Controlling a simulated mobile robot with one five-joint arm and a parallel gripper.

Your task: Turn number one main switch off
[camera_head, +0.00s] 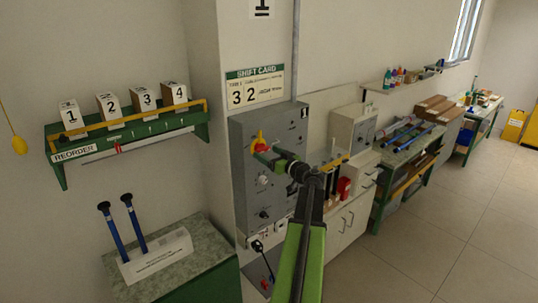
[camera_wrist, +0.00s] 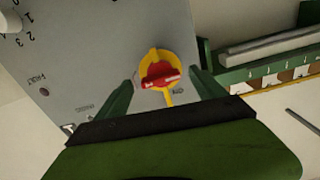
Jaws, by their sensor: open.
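The number one grey panel (camera_head: 250,190) is on the wall, with a "1" plate at its top right. Its main switch (camera_head: 259,144) is a red knob on a yellow round plate. In the wrist view the red knob (camera_wrist: 160,75) is between my open fingers, with gaps on both sides; contact is not visible. The knob's bar lies roughly crosswise. A yellow mark below it is beside lettering that seems to read ON upside down. My gripper (camera_head: 267,152) is open at the switch and partly hides the panel in the head view.
Other knobs sit lower on the panel (camera_head: 264,180). A second grey box (camera_head: 354,128) is farther right. A green shelf (camera_head: 128,130) with numbered boxes is at left, above a counter with two blue rods (camera_head: 112,228). The floor at right is clear.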

